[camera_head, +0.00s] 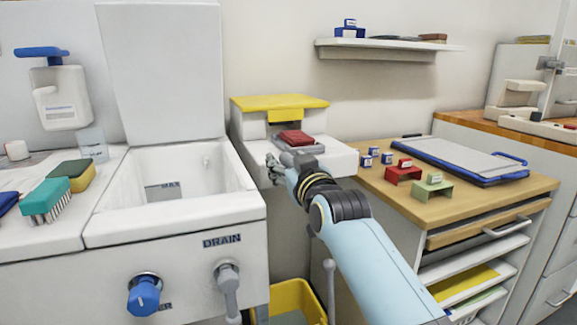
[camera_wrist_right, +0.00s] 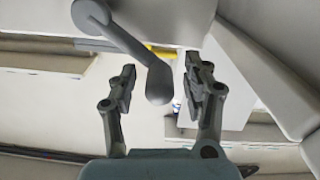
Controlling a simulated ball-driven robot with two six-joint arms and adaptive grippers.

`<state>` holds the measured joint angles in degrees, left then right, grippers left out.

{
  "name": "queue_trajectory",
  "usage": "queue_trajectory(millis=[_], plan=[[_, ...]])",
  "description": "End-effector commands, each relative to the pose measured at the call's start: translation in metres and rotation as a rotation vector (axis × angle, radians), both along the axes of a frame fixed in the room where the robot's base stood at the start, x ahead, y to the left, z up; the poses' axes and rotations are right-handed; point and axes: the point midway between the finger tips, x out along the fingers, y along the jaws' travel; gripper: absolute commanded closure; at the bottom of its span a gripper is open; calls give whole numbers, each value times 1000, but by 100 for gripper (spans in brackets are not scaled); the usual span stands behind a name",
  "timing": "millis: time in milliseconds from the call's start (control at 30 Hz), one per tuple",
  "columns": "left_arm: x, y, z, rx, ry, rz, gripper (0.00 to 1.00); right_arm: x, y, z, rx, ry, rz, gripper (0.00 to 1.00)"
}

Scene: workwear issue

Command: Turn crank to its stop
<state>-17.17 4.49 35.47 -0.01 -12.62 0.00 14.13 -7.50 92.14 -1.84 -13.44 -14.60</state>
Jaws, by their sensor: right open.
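The crank (camera_wrist_right: 125,42) shows in the right wrist view as a grey arm running from a round hub at the upper left to a rounded handle (camera_wrist_right: 159,84). My right gripper (camera_wrist_right: 162,76) is open, with one finger on each side of the handle. Gaps show between the handle and both fingers, so it is not clamped. In the head view my right gripper (camera_head: 273,170) is at the front of the white machine with the yellow top (camera_head: 280,102). I cannot make out the crank clearly there. My left gripper is not in view.
A white basin (camera_head: 175,215) with a raised lid stands left of the machine. A red block (camera_head: 296,138) lies on the machine's plate. A wooden-topped cabinet (camera_head: 470,205) on the right holds small stands and a blue-edged tray. A yellow bin (camera_head: 290,298) is below.

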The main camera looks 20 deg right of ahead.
Motion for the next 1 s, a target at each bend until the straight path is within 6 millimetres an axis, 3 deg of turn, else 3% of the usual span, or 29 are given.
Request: queue_trajectory(millis=[67, 433, 1000], plan=[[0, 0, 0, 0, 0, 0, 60, 0, 0, 0, 0, 0, 0, 52], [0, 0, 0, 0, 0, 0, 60, 0, 0, -1, 1, 1, 1, 100], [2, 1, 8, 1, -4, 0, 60, 0, -2, 3, 48, 6, 1, 100]])
